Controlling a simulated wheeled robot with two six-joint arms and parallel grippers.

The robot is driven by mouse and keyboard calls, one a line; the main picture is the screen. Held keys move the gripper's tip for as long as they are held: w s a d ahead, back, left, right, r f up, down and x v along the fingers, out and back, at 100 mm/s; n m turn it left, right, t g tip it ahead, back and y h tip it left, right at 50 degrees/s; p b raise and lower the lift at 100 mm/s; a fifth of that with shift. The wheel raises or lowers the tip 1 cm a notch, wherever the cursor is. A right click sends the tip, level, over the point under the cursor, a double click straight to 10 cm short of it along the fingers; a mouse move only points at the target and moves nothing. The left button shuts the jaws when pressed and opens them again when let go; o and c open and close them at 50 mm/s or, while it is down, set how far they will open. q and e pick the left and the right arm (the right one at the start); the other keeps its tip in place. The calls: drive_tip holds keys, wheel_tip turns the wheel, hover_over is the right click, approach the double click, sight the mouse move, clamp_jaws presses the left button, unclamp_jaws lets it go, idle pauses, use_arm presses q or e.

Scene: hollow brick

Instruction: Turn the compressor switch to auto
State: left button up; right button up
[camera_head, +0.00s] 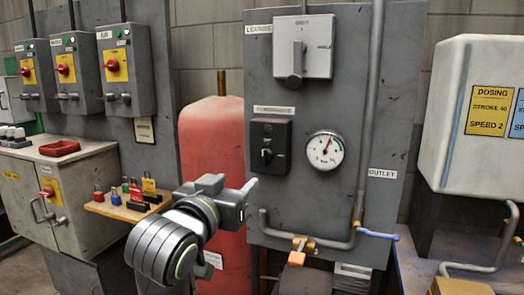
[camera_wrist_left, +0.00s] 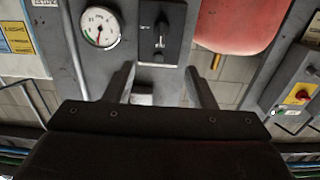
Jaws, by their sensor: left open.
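The compressor switch (camera_head: 271,133) is a black box with a dark knob (camera_head: 266,156), mounted on the grey panel under a small label. In the left wrist view the switch (camera_wrist_left: 172,42) appears upside down, ahead of the fingers. My left gripper (camera_head: 238,190) is open and empty, below and to the left of the switch in the head view. In the left wrist view its two fingers (camera_wrist_left: 160,72) stand apart, with the switch beyond and between them, not touched. The knob's markings are too small to read. My right gripper is not in view.
A pressure gauge (camera_head: 326,150) sits right of the switch, a louvre lever box (camera_head: 317,47) above. A red tank (camera_head: 212,135) stands behind my left arm. Pipes and a valve with an orange tag (camera_head: 297,258) are below. A small shelf with padlocks (camera_head: 125,208) is at left.

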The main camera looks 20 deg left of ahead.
sight(263, 158)
use_arm(q)
drive_tip(key=w+p, duration=0.2)
drive_tip(key=w, duration=0.6)
drive_tip(key=w+p, duration=0.2)
drive_tip(key=w, duration=0.6)
drive_tip(key=shift+d, duration=0.2)
drive_tip(key=c, duration=1)
drive_tip(key=shift+o, duration=0.2)
